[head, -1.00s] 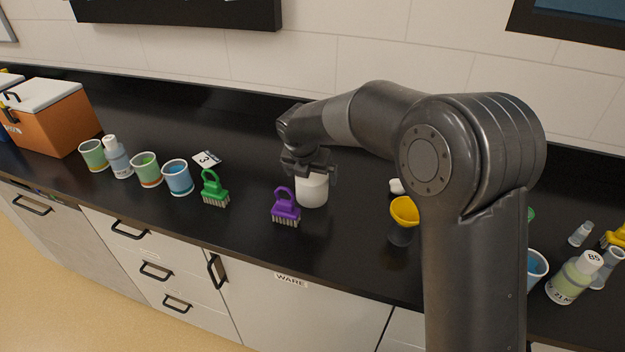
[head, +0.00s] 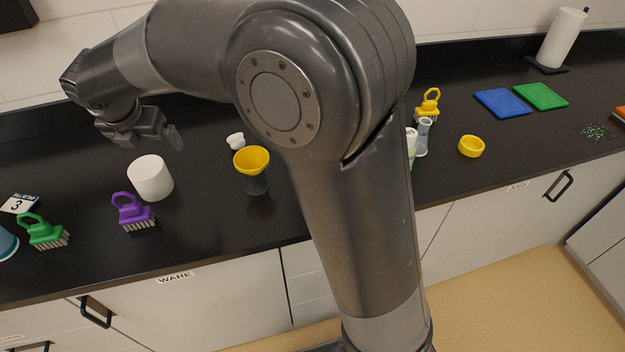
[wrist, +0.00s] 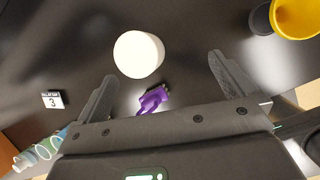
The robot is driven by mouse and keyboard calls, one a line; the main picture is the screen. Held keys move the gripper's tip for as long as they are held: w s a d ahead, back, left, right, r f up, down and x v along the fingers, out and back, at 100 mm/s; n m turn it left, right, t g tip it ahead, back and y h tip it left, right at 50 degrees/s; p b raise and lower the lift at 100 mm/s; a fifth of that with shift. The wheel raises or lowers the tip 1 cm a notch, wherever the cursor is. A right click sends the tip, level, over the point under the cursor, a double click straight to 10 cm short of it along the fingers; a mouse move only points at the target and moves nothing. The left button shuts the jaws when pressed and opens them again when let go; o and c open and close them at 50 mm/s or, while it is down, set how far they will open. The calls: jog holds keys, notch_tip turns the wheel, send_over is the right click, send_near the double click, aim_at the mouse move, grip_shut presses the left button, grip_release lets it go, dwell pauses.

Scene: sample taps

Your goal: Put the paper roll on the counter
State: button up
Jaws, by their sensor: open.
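The paper roll, a short plain white cylinder (head: 150,178), stands upright on the black counter (head: 205,205), behind the purple brush. In the wrist view the roll (wrist: 138,54) shows its round white top, between and beyond the fingertips. My gripper (head: 150,138) is open and empty, above and behind the roll in the head view, apart from it. Both spread fingers of my gripper (wrist: 161,66) show in the wrist view, with nothing between them touching either one.
A purple brush (head: 134,215) stands just in front of the roll, a green brush (head: 45,233) to its left. A yellow funnel (head: 252,160) in a dark cup and a small white item (head: 236,141) stand to the right. A taller white roll (head: 562,38) stands on a holder far right.

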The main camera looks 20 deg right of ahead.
jog(key=s+d+r+m, duration=0.3)
jog(key=s+d+m, duration=0.4)
jog(key=d, duration=0.4)
jog(key=s+d+r+m, duration=0.3)
jog(key=s+d+m, duration=0.1)
jog(key=d+m, duration=0.65)
jog(key=s+d+f+m+t, duration=0.1)
jog(key=s+d+f+m, duration=0.2)
jog(key=s+d+m, duration=0.7)
jog(key=s+m, duration=0.4)
jog(key=m, duration=0.1)
jog(key=shift+s+d, duration=0.15)
jog(key=shift+d, duration=0.2)
